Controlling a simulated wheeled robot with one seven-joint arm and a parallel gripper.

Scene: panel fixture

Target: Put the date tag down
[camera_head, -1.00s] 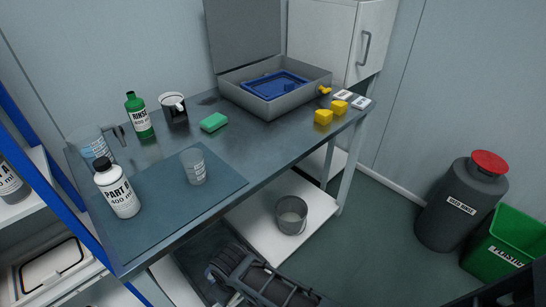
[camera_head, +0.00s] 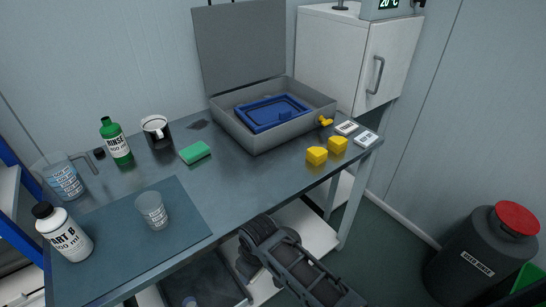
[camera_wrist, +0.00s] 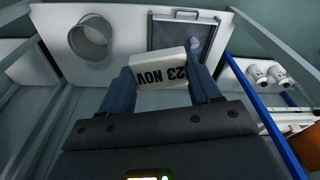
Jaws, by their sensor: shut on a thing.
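The date tag (camera_wrist: 158,70) is a small white block printed "23 NOV", seen in the wrist view between my fingers. My gripper (camera_wrist: 160,80) is shut on it. The tag appears upside down in that view. In the head view my arm reaches in at the bottom, beside the front edge of the table (camera_head: 240,190); the tag and the fingertips cannot be made out there. Two white labelled tags (camera_head: 366,139) lie at the table's right end.
On the table are a grey open case (camera_head: 262,142) with a blue tray (camera_head: 270,113), yellow blocks (camera_head: 317,155), a green sponge (camera_head: 195,152), a clear cup (camera_head: 152,211), and a white bottle (camera_head: 64,234). A lower shelf holds a bucket (camera_wrist: 91,38). Bare tabletop lies right of the mat.

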